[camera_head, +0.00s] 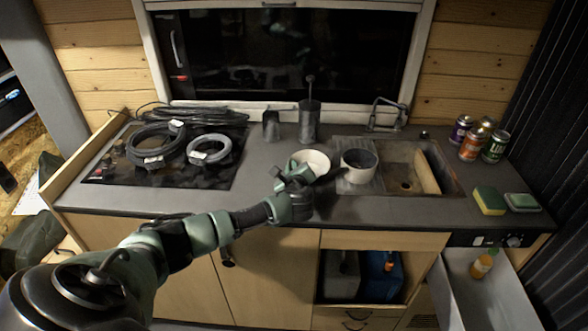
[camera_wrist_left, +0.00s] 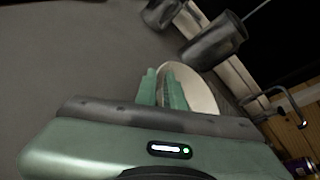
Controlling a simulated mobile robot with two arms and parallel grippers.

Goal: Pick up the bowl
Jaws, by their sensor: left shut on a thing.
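The bowl (camera_head: 315,159) is white and round and is at the middle of the dark counter, left of the sink. My left gripper (camera_head: 296,172) reaches it from the front left and is shut on its near rim. In the left wrist view, the fingers (camera_wrist_left: 163,90) straddle the left edge of the bowl (camera_wrist_left: 203,90), one outside and one over its inside. Whether the bowl is clear of the counter I cannot tell. The fingers hide part of the rim. My right gripper is not in view.
A white pot (camera_head: 358,167) stands close to the right of the bowl, by the sink (camera_head: 405,187). Dark canisters (camera_head: 309,122) stand behind. Coiled cables (camera_head: 152,145) lie on the hob at left. Cans (camera_head: 473,144) and sponges (camera_head: 489,201) are at right. An open drawer (camera_head: 487,290) juts out.

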